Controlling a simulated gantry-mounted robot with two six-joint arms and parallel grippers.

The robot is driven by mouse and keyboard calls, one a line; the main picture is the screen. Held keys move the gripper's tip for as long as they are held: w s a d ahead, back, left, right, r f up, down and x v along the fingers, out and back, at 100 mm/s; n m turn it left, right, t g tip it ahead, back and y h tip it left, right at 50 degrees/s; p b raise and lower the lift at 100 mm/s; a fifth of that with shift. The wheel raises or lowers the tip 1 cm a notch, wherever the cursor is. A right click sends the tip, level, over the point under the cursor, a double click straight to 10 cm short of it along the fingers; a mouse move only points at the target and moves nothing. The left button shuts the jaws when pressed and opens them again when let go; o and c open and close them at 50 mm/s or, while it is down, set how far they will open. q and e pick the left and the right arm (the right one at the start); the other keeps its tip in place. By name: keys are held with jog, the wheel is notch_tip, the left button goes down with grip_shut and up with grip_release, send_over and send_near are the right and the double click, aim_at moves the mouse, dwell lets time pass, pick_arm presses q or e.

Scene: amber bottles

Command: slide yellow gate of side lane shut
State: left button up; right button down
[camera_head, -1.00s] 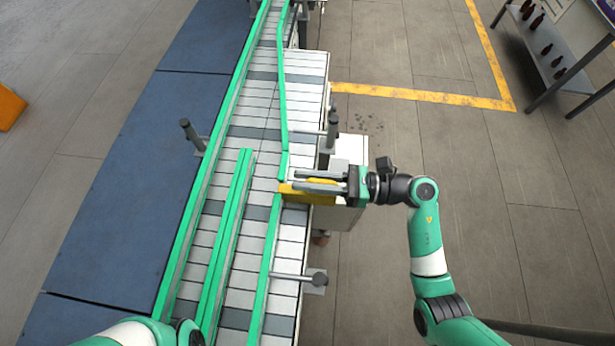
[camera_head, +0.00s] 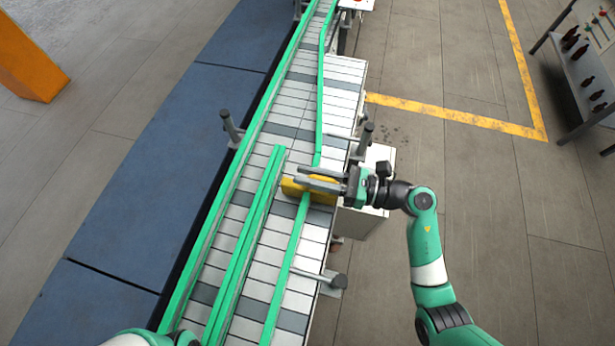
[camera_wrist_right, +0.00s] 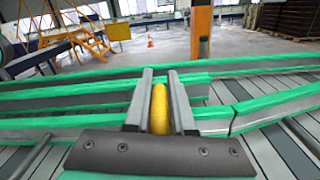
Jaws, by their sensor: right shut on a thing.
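The yellow gate (camera_head: 291,189) lies across the side lane, between the middle green rail (camera_head: 253,215) and the right green rail (camera_head: 288,250). Its left end is close to the middle rail; I cannot tell whether they touch. My right gripper (camera_head: 299,178) reaches in from the right, over the right rail, and is shut on the gate's yellow handle. In the right wrist view, the rounded yellow handle (camera_wrist_right: 159,108) sits between the two grey fingers. The fingers hide part of the gate. Only a piece of my left arm shows at the bottom left; its gripper is out of view.
The slatted conveyor (camera_head: 338,92) has no bottles in view. Dark posts (camera_head: 230,127) and (camera_head: 364,138) stand beside it, with a side rod (camera_head: 338,281) at lower right. A pale box (camera_head: 367,217) is under my right gripper. A bottle shelf (camera_head: 580,75) stands far right.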

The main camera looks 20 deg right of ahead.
aim_at(336, 182)
jog(key=shift+a, duration=0.15)
jog(key=c, duration=0.8)
grip_release()
jog(key=shift+a, duration=0.15)
jog(key=shift+d, duration=0.2)
jog(key=v, duration=1.1)
jog(key=shift+s, duration=0.25)
jog(key=shift+w+d+r, duration=0.1)
